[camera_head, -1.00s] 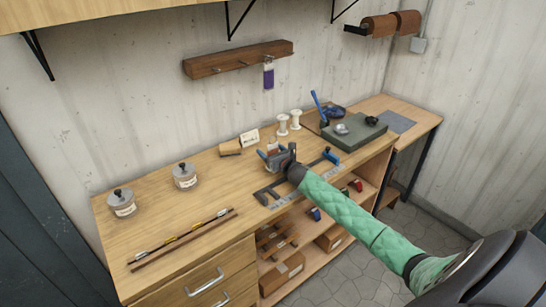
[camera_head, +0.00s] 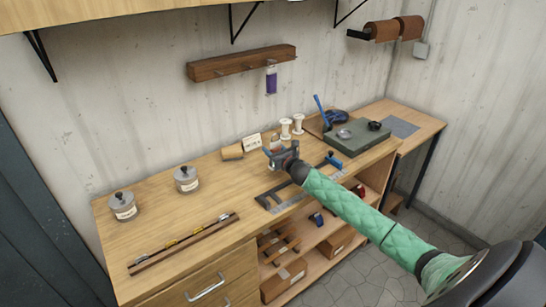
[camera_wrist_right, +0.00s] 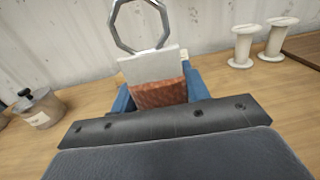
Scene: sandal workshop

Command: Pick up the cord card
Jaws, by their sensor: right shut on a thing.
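The cord card is a pale card wound with reddish-brown cord (camera_wrist_right: 158,93), with a metal ring (camera_wrist_right: 140,22) at its top. It stands upright between the two blue fingers of my right gripper (camera_wrist_right: 160,98), which is shut on it. In the head view, my right gripper (camera_head: 273,154) is over the back middle of the workbench (camera_head: 210,205), and the card is small and mostly hidden by it. I cannot tell how far its lower edge is above the bench. My left gripper is not in view.
White spools (camera_head: 298,124) and a small labelled white card (camera_head: 252,142) stand behind the gripper. A purple cord card (camera_head: 271,80) hangs from the wall rack (camera_head: 225,66). A metal square (camera_head: 275,197), lidded jars (camera_head: 187,180) and a dark green slab (camera_head: 358,137) lie around.

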